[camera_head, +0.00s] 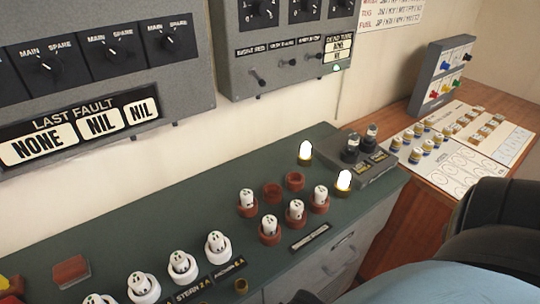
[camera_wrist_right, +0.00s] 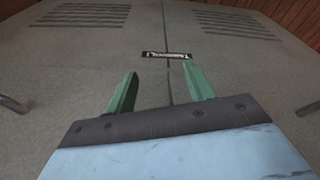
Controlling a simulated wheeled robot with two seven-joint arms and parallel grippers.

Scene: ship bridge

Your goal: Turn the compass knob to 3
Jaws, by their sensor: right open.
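Several black rotary knobs show in the head view. My left gripper is not in view.
A green console (camera_head: 150,225) with white fuses in holders, two lit lamps (camera_head: 305,151) and a switch box (camera_head: 362,158) lies below the panels. A wooden desk at right holds a board of small pots (camera_head: 458,150). My arm fills the lower right.

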